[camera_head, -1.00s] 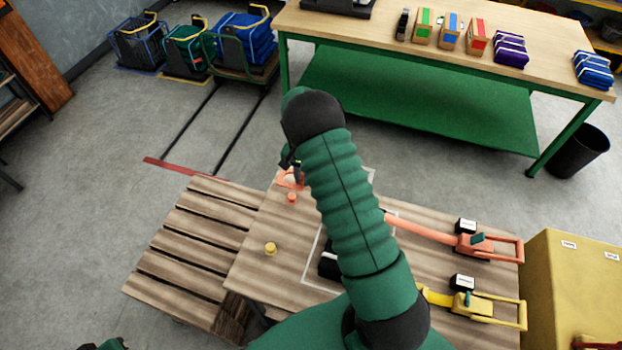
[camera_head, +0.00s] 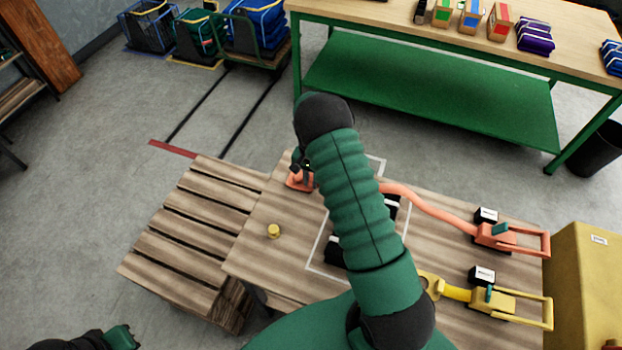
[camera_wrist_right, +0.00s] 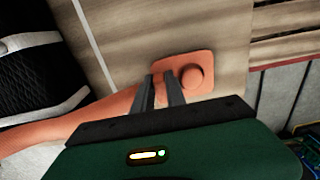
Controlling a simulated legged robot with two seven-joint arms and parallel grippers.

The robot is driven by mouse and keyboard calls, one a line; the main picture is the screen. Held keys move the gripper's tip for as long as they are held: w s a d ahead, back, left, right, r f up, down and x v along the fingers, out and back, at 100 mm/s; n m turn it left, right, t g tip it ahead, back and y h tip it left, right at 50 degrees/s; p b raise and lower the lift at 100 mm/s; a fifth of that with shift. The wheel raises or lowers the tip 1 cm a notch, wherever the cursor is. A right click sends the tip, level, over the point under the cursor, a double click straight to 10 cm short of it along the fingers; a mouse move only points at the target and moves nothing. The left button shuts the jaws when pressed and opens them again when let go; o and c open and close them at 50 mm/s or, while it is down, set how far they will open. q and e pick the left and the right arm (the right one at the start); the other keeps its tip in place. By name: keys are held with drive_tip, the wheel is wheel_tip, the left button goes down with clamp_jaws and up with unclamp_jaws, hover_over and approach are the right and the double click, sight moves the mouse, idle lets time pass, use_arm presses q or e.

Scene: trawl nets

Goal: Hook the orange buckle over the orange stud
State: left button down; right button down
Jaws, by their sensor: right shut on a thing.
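The orange buckle (camera_wrist_right: 207,63) is a flat rounded plate at the left end of the orange strap (camera_head: 430,205). The round head of the orange stud (camera_wrist_right: 193,77) shows within the plate's outline in the right wrist view; whether the plate lies fully down around it I cannot tell. My right gripper (camera_wrist_right: 163,92) is shut on the buckle beside the stud. In the head view the right gripper (camera_head: 304,170) is over the buckle (camera_head: 298,182) at the table's far left, and the stud is hidden. My left gripper (camera_head: 122,338) is partly visible at the bottom left, its jaws unclear.
A yellow stud (camera_head: 273,231) stands bare nearer me on the wooden table (camera_head: 258,262). An orange ratchet (camera_head: 497,236) and a yellow ratchet (camera_head: 492,303) sit at the right. A dark bundle (camera_wrist_right: 35,75) lies in a white outline. A pallet (camera_head: 190,225) adjoins the table's left side.

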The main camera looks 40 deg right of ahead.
drive_tip(key=c, duration=1.3)
unclamp_jaws()
drive_tip(key=shift+r, duration=0.1)
wheel_tip(320, 180, up, 17)
drive_tip(key=shift+f+b, duration=0.15)
drive_tip(key=shift+b, duration=0.2)
